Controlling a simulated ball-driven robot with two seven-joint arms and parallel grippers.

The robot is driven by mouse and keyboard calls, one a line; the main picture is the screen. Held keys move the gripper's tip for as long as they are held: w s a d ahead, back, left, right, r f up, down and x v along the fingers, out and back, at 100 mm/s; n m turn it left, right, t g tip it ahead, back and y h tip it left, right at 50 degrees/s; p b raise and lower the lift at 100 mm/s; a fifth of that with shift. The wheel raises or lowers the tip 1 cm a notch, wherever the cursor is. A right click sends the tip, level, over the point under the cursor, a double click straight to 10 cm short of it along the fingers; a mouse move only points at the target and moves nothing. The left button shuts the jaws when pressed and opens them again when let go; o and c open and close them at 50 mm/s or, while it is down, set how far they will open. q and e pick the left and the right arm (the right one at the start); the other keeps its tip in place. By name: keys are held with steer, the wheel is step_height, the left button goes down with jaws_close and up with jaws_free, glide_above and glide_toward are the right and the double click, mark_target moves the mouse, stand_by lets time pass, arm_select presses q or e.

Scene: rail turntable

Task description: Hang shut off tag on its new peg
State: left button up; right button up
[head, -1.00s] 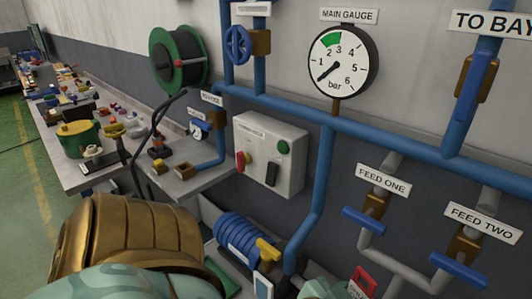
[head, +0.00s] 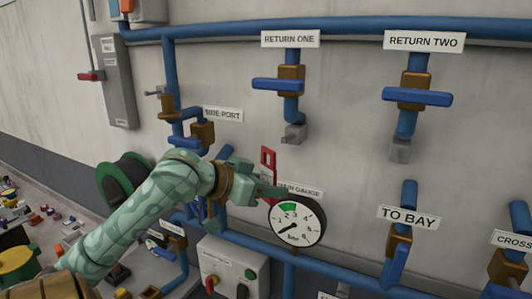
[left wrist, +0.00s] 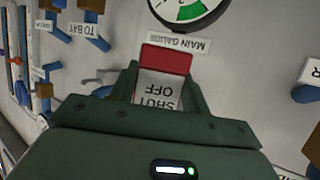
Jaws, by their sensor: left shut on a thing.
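My left gripper (head: 268,190) is raised in front of the wall pipes, just left of the main gauge (head: 296,222). It is shut on the shut off tag (head: 268,160), whose red end sticks up above the fingers in the head view. In the left wrist view the tag (left wrist: 165,62) sits between the two fingers, red at its outer end and white with upside-down "SHUT OFF" lettering, partly hidden by the gripper. I cannot make out a bare peg in either view. My right gripper is not in view.
Blue pipes cross the wall. The side port valve (head: 202,134) is left of the tag, the return one valve (head: 278,85) above it, and the to bay valve (head: 396,250) to the right. A grey control box (head: 228,268) and green hose reel (head: 125,180) are below and left.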

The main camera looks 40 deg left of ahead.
arm_select(q)
steer(key=shift+s+a+r, duration=0.1)
steer(key=shift+r, duration=1.05)
steer(key=shift+w, duration=0.4)
steer(key=shift+w+a+f, duration=0.1)
steer(key=shift+w+a, duration=0.1)
steer(key=shift+w, duration=0.35)
steer(key=shift+w+a+f, duration=0.1)
steer(key=shift+w+a, duration=0.05)
steer(key=shift+w, duration=0.4)
steer(key=w, duration=0.2)
steer(key=w+a, duration=0.1)
steer(key=w, duration=0.1)
steer(key=w+a+f, duration=0.1)
steer(key=w, duration=0.1)
steer(key=shift+w, duration=0.3)
steer(key=shift+w+f, duration=0.15)
steer(key=shift+w, duration=0.05)
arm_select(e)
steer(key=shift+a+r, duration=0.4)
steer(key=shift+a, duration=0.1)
